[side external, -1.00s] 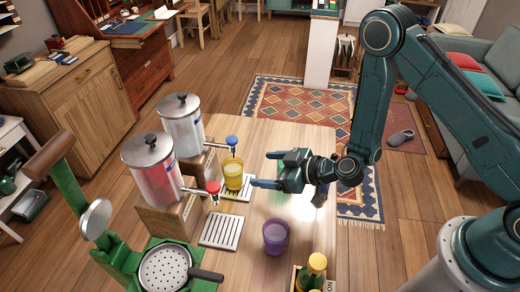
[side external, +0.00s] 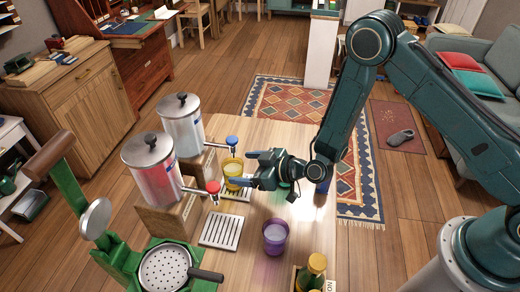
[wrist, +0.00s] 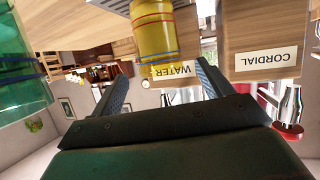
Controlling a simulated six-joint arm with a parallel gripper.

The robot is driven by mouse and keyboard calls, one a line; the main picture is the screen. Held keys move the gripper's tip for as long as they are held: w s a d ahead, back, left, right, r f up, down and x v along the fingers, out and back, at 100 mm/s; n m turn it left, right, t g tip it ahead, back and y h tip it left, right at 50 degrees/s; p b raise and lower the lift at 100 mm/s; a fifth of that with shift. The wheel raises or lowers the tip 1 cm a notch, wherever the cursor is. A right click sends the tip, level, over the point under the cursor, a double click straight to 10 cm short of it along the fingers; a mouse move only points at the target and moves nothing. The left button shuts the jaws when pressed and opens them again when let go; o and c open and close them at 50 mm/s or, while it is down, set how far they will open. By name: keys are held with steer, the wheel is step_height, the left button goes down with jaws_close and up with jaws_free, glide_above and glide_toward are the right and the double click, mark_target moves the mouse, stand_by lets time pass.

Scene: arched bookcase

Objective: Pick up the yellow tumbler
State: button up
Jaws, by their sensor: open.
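The yellow tumbler (side external: 232,170) stands upright on a slotted drip tray under the blue-topped tap. It also shows in the wrist view (wrist: 155,35), which is upside down, with red and blue lines around it. My gripper (side external: 240,168) is level and open, pointing left at the tumbler, with its fingertips close to it. In the wrist view the tumbler lies ahead, within the gap between the two fingers (wrist: 160,75). I cannot tell whether a finger touches it. Nothing is held.
Two dispensers (side external: 152,165) on wooden stands are left of the tumbler, with the WATER label (wrist: 172,70) and CORDIAL label (wrist: 264,60). A purple tumbler (side external: 275,237) and bottle (side external: 312,270) stand nearer. A green tumbler (wrist: 22,70) is beside my gripper. An empty drip tray (side external: 220,230) lies nearer.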

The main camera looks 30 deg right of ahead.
mark_target(225, 166)
steer(key=shift+w+a+f, duration=0.2)
steer(key=shift+w+a, duration=0.1)
steer(key=shift+w, duration=0.2)
steer(key=shift+w, duration=0.1)
steer(key=shift+x, duration=2.55)
steer(key=shift+f, duration=0.1)
steer(key=c, duration=1.3)
